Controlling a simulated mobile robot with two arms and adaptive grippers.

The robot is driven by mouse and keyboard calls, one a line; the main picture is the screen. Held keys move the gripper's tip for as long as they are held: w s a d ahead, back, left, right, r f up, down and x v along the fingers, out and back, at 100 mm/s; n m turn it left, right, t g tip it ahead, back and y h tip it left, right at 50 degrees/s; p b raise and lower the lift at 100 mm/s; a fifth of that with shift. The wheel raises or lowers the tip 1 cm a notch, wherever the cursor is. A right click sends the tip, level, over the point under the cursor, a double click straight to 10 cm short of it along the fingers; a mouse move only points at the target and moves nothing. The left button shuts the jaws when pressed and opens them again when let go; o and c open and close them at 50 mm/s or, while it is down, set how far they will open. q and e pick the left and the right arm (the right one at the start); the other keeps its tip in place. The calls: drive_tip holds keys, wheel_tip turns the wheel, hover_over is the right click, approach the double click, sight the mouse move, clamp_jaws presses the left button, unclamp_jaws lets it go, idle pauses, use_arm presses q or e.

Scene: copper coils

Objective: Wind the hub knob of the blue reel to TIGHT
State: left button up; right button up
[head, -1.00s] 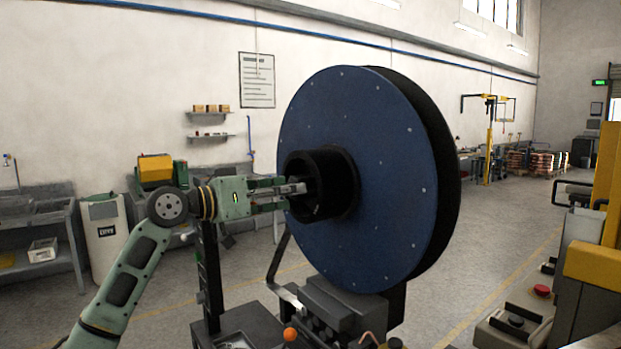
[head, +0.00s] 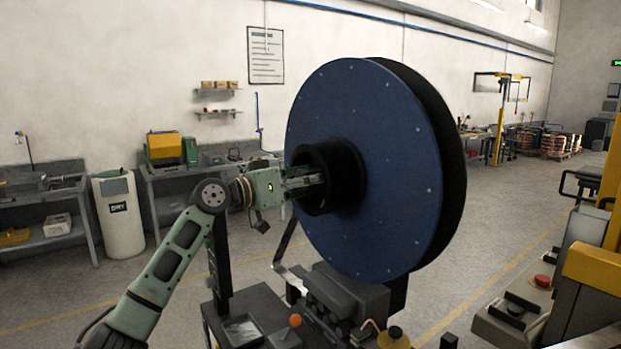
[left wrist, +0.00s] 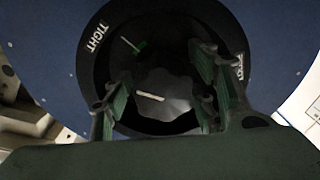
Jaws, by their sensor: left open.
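The blue reel (head: 395,200) stands upright on a dark machine, its blue face towards my left arm. A black hub collar (head: 352,180) juts from its middle. My left gripper (head: 318,181) is open, its fingers reaching into the collar. In the left wrist view the dark hub knob (left wrist: 165,88) lies between the open fingers (left wrist: 163,92); it has a pale line mark. Whether the fingers touch it I cannot tell. The collar's rim (left wrist: 92,60) reads TIGHT at upper left; another label at right is partly hidden by a finger. A green mark sits above the knob.
Below the reel is the machine's dark frame with an orange ball knob (head: 295,321). A yellow machine with a red button (head: 542,281) stands at right. A workbench (head: 165,172) and white bin (head: 118,215) stand behind my left arm.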

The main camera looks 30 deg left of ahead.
use_arm(q)
drive_tip(key=c, duration=0.6)
drive_tip(key=shift+c, duration=1)
drive_tip(key=c, duration=0.3)
drive_tip(key=shift+r+n, duration=0.15)
drive_tip(key=shift+n, duration=0.55)
use_arm(e)
drive_tip(key=shift+s+a+r, duration=0.1)
drive_tip(key=shift+s+a, duration=0.55)
drive_tip(key=shift+s, duration=0.05)
use_arm(q)
drive_tip(key=o, duration=1.1)
